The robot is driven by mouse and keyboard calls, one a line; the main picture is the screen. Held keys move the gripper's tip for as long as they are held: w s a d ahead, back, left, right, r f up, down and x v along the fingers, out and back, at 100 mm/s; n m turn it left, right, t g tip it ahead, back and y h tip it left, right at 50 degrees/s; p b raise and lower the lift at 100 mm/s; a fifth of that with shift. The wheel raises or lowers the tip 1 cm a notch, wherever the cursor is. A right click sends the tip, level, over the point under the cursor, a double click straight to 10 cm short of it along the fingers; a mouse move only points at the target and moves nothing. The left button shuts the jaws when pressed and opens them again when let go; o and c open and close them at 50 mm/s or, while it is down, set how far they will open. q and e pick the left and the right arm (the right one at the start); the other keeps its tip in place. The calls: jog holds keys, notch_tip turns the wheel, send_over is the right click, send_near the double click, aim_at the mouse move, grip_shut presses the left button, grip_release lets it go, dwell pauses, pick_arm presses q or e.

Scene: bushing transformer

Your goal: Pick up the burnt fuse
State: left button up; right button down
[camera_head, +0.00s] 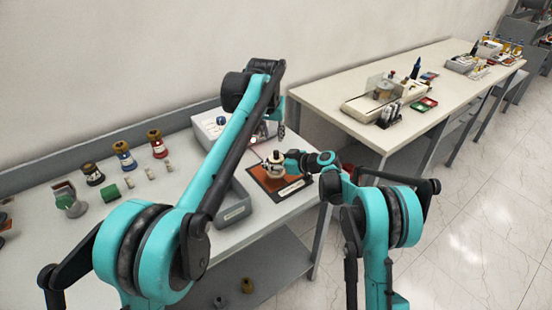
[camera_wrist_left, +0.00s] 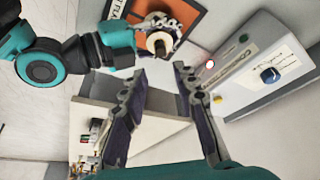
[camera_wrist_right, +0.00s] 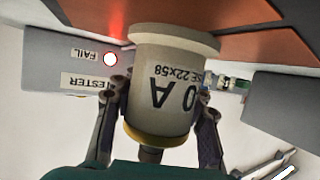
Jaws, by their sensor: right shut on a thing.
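A cream ceramic fuse (camera_wrist_right: 165,65) with a printed rating and a yellow-brown end band fills the middle of the right wrist view. My right gripper (camera_wrist_right: 160,100) is shut on it, one finger on each side. In the head view the fuse (camera_head: 273,165) is at the orange pad with a dark border (camera_head: 265,185); whether it touches the pad is unclear. My left gripper (camera_wrist_left: 160,72) is open and empty, pointing down above the table near the tester. In the left wrist view the fuse (camera_wrist_left: 159,44) shows beyond its fingertips.
A pale tester (camera_head: 207,122) with a blue knob stands behind the pad; its lamp (camera_wrist_right: 110,59) beside the FAIL label glows red. A grey bin (camera_head: 234,210) is left of the pad. Coloured bushings (camera_head: 124,156) and small fuses (camera_head: 150,174) stand farther left.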

aim_at(276, 152)
pick_arm(q)
jog(key=shift+n, duration=0.3)
jog(key=x, duration=1.1)
jog(key=shift+w+f, duration=0.25)
jog(key=shift+f, duration=0.05)
grip_shut()
